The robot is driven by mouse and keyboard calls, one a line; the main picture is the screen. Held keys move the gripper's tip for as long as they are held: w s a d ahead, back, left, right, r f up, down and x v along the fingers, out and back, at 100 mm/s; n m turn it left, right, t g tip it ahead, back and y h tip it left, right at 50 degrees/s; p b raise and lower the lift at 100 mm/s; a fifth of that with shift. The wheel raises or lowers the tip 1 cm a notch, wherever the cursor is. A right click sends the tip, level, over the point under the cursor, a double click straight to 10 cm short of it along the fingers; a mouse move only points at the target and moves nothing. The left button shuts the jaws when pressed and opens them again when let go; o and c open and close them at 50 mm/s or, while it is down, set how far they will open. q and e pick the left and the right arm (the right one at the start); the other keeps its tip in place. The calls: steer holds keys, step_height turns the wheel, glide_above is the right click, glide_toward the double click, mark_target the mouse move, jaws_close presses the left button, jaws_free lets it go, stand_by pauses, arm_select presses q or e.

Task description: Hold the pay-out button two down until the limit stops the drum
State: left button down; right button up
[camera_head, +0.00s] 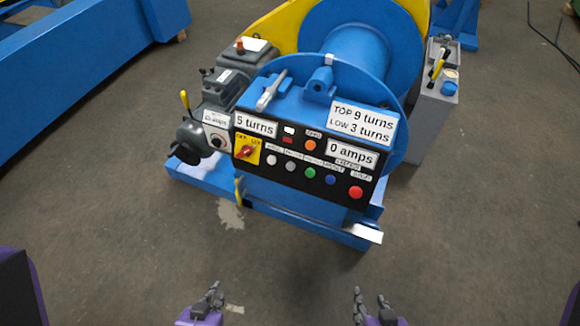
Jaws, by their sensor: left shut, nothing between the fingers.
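The black control panel (300,185) sits on the front of the blue winch. Its lower row has a white button (271,160), a grey button (290,166), a green button (310,173), a blue button (330,180) and a larger red button (355,192). Their small labels are too blurred to tell which is pay-out two. The blue drum (358,50) is behind the panel. Readouts show 5 turns (256,125) and 0 amps (352,154). My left gripper (213,293) is shut and empty, and my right gripper (370,297) looks open and empty. Both are well short of the panel.
A plate (362,119) reads TOP 9 turns, LOW 3 turns. A red rotary switch (246,152) on yellow is at the panel's left. The floor before the winch is clear.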

steer(key=shift+s+f, duration=0.1)
steer(key=shift+s, duration=0.1)
steer(key=shift+s, duration=0.3)
steer(key=shift+w, duration=0.5)
